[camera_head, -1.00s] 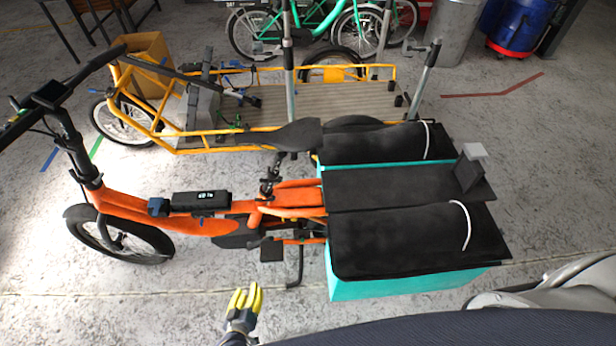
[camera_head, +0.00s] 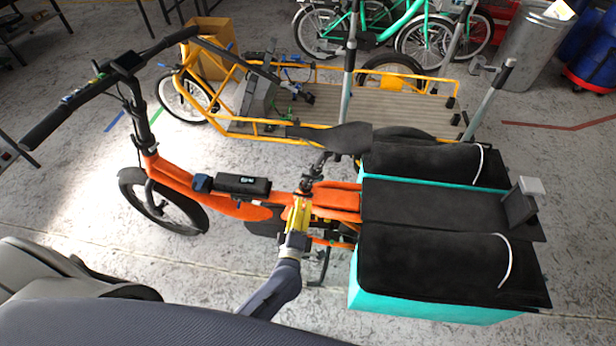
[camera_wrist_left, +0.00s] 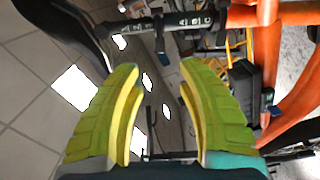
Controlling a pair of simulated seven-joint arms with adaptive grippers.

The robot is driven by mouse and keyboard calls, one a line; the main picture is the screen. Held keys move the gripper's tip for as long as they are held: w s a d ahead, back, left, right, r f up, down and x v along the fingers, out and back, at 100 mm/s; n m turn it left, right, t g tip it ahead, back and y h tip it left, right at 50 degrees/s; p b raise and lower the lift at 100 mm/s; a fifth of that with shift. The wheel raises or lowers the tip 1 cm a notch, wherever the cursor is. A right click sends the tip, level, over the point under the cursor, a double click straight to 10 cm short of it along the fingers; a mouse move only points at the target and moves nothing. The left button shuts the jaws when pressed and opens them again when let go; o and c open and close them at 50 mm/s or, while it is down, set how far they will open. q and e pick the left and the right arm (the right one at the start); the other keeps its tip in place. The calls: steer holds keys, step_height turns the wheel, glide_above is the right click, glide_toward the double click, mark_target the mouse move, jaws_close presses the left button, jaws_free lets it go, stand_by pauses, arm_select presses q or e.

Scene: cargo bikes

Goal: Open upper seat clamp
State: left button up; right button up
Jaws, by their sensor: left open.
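The orange cargo bike (camera_head: 245,208) has a black saddle (camera_head: 330,137) on a dark seat post (camera_head: 318,165). Small dark clamp parts sit along this post; I cannot tell from the head view whether the upper one is open. In the left wrist view the post (camera_wrist_left: 185,22) with pale markings runs across the top, with dark clamp parts (camera_wrist_left: 159,36) beside it. My left gripper (camera_head: 302,203), with yellow fingers, is just below the post in the head view. In the wrist view its fingers (camera_wrist_left: 161,66) are apart and empty, pointing at the post without touching it. My right gripper is not in view.
Black-topped teal cargo boxes (camera_head: 400,304) stand right of the post. The orange frame tube (camera_wrist_left: 268,50) is close on the right in the wrist view. A yellow cargo bike (camera_head: 260,129) stands behind. Open floor (camera_head: 130,250) lies at the front left.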

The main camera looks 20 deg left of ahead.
mark_target(306, 178)
arm_select(q)
steer(key=w, duration=0.4)
steer(key=w+a, duration=0.1)
steer(key=w, duration=0.8)
steer(key=shift+a, duration=0.35)
steer(key=shift+o, duration=0.2)
jaws_close()
